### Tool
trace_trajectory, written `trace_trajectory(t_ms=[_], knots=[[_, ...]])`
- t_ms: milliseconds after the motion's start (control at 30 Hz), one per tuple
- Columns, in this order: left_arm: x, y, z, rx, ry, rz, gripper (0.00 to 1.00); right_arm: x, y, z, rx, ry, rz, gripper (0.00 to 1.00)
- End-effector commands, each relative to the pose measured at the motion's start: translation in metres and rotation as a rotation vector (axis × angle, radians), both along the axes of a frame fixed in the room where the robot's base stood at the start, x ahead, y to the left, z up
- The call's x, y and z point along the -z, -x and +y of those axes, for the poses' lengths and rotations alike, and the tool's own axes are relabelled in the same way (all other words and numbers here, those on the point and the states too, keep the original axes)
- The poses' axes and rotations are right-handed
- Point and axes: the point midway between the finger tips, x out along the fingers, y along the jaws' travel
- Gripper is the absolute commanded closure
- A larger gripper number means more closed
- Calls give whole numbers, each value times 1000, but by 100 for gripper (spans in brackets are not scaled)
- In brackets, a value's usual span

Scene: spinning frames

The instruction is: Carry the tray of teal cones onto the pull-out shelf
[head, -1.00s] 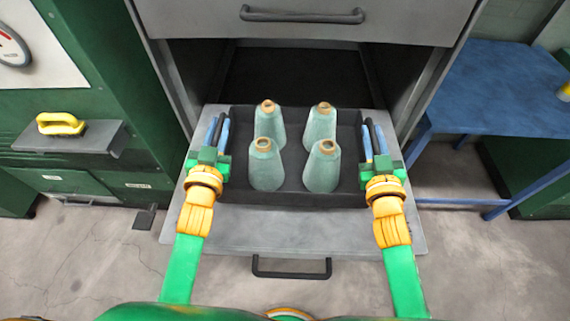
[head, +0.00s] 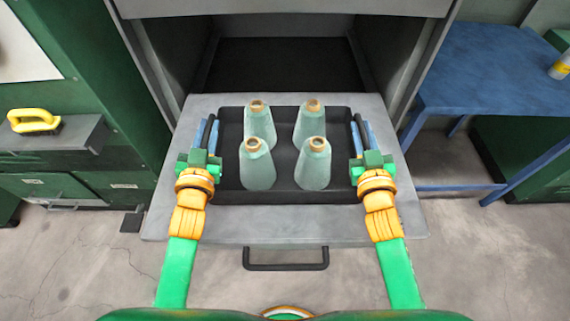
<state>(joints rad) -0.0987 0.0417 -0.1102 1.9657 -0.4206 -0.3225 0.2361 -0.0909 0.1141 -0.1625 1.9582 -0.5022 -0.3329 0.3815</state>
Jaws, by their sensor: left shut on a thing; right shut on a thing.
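The dark tray (head: 285,196) holds several teal cones (head: 258,170) with tan tops, all upright. It is over the grey pull-out shelf (head: 290,222), within the shelf's outline; I cannot tell if it touches the surface. My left gripper (head: 208,137) is shut on the tray's left side. My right gripper (head: 359,137) is shut on its right side. The fingertips are partly hidden at the tray's side walls. The shelf has a black handle (head: 286,265) at its front edge.
Behind the shelf is a dark open cabinet bay (head: 285,65). A blue table (head: 490,70) stands at the right. At the left, a yellow-handled brush (head: 34,122) sits on a grey ledge (head: 75,135). Concrete floor lies around the shelf.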

Motion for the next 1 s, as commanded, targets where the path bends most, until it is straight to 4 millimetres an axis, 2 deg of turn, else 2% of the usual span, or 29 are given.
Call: trace_trajectory(t_ms=[33, 100, 133, 467, 800, 933, 1000], knots=[[2, 0, 4, -9, -7, 1, 73, 3, 0, -4, 10, 7, 2, 73], [0, 0, 3, -8, -5, 1, 54, 1, 0, -3, 9, 6, 2, 54], [0, 0, 3, -7, -5, 2, 51, 0, 0, -3, 7, 5, 2, 51], [-6, 0, 2, -4, -2, -3, 51, 0, 0, -1, 3, 2, 0, 51], [-85, 0, 2, -4, -3, -7, 51, 0, 0, -1, 2, 1, 1, 51], [-99, 0, 2, -4, -3, -3, 51, -2, 0, -1, 2, 1, -1, 51], [-101, 0, 2, -4, -4, -1, 51, -10, -1, -1, 2, 2, -5, 51]])
